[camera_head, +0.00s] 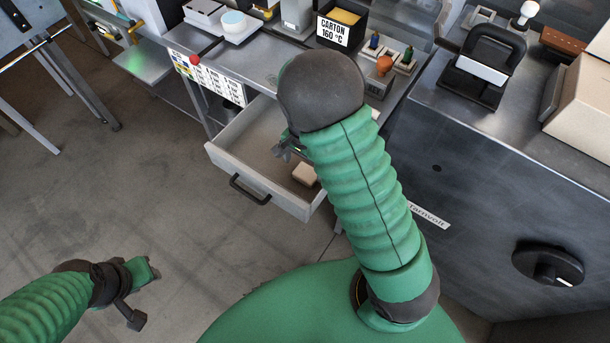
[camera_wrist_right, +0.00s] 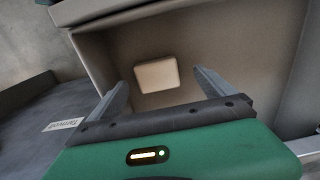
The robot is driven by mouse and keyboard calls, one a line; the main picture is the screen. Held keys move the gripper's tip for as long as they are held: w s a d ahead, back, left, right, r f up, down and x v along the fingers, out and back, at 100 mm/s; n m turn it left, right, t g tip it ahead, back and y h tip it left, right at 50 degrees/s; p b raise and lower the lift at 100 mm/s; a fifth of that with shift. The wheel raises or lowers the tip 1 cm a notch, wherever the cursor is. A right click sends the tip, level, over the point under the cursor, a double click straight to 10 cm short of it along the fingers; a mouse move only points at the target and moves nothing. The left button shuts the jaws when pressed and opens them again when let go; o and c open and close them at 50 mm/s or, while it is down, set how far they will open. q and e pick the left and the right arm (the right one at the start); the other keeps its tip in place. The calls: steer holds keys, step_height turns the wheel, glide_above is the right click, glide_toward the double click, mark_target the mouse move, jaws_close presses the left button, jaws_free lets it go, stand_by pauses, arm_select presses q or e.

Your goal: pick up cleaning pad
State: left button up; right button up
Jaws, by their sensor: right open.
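The pad (camera_wrist_right: 157,75) shows whole in the right wrist view, resting flat in the drawer. My right gripper (camera_head: 287,150) is over the drawer, mostly hidden behind my arm. In the right wrist view its two fingers (camera_wrist_right: 161,79) are apart and empty, with the pad visible between and beyond them. My left gripper (camera_head: 137,292) hangs over the floor at the lower left, away from the drawer; its fingers are not clear.
The drawer front with its black handle (camera_head: 249,190) and the side walls stand around the pad. A dark metal cabinet (camera_head: 470,170) stands to the right. Open floor lies left.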

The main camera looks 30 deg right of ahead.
mark_target(307, 172)
steer(key=f, duration=0.3)
steer(key=shift+s+d+f+b, duration=0.25)
steer(key=shift+d+b, duration=0.05)
steer(key=shift+d, duration=0.05)
steer(key=shift+w+d+f, duration=0.2)
steer(key=shift+d+f, duration=0.05)
steer(key=shift+f, duration=0.05)
steer(key=shift+s+a+r, duration=0.1)
steer(key=shift+a+r, duration=0.05)
steer(key=shift+a, duration=0.1)
steer(key=c, duration=1)
steer(key=shift+d, duration=0.1)
steer(key=c, duration=0.4)
